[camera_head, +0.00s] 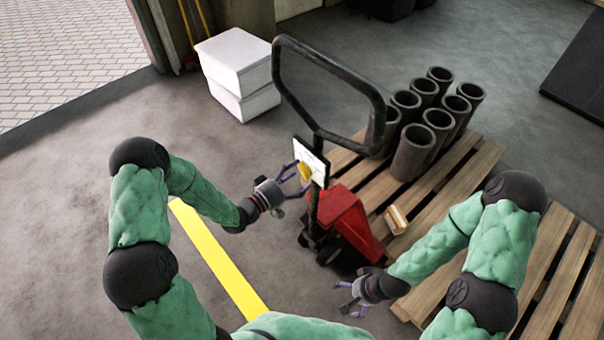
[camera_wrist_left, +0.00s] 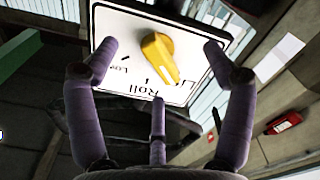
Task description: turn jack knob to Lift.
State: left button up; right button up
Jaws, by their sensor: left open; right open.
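The yellow jack knob (camera_head: 304,171) sits on a white label plate (camera_head: 312,158) on the pallet jack's handle post. In the left wrist view the knob (camera_wrist_left: 159,57) is large, with its narrow end slanting down and right toward lettering that starts "Li". Partly hidden lettering "Lo" and "Roll" also shows on the plate (camera_wrist_left: 112,28). My left gripper (camera_head: 291,180) is open in front of the plate, its fingers spread around the knob and apart from it. My right gripper (camera_head: 350,302) is open and empty, low beside the red jack body (camera_head: 345,222).
A black handle loop (camera_head: 330,90) rises above the plate. Wooden pallets (camera_head: 455,190) at right carry several dark cylinders (camera_head: 412,150) and a small box (camera_head: 396,219). White boxes (camera_head: 236,62) stand at the back left. The floor beside the yellow line (camera_head: 220,262) is clear.

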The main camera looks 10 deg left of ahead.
pick_arm(q)
jog(key=v, duration=0.6)
dwell(0.4)
